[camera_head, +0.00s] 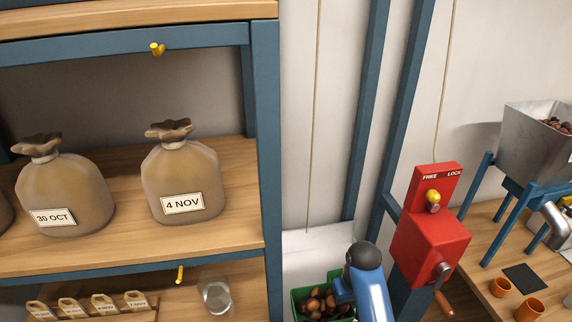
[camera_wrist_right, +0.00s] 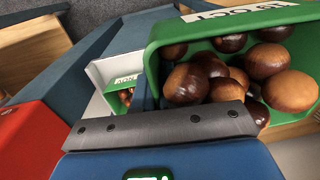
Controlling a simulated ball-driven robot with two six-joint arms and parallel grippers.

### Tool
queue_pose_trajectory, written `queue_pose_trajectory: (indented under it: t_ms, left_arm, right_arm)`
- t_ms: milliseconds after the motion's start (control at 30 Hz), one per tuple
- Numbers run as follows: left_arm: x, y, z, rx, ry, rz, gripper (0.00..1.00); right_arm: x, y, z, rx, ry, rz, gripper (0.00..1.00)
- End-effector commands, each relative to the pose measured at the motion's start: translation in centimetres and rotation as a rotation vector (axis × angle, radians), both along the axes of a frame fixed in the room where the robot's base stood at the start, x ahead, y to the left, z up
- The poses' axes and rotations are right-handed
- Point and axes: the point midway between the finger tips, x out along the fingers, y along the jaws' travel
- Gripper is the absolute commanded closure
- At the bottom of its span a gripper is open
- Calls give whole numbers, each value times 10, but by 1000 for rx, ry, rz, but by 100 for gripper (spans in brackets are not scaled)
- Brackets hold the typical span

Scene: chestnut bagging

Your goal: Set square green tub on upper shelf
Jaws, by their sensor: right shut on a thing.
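A square green tub (camera_wrist_right: 153,62) full of chestnuts fills the upper right of the right wrist view, tilted in that picture, with a white label reading OCT on its rim. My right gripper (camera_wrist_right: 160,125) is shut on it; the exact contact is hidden. In the head view a green tub (camera_head: 297,304) with chestnuts shows at the bottom edge, beside my right gripper (camera_head: 345,290). The shelf rack has a top board (camera_head: 130,17) and a board with sacks (camera_head: 120,258) below it. My left gripper is not in view.
Tied sacks (camera_head: 183,180) stand on the middle board, with bare wood at their right. A blue post (camera_head: 266,150) edges the rack. A red crank box (camera_head: 430,235) stands right of my arm. Another green tub (camera_wrist_right: 113,97) lies beyond.

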Motion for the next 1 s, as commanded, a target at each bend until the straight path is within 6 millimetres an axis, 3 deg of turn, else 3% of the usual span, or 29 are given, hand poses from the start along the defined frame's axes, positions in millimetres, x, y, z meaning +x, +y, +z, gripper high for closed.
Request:
queue_pose_trajectory:
  t_ms: [233, 367, 800, 1000]
  left_arm:
    - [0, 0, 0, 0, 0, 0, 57]
    - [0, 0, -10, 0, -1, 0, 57]
    - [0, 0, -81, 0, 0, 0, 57]
    - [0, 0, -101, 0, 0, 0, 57]
  right_arm:
    - [2, 0, -4, 0, -10, 126, 100]
    - [5, -4, -17, -1, -11, 206, 100]
    - [15, -36, -102, -1, -4, 361, 100]
    - [17, -48, -124, 0, 1, 341, 100]
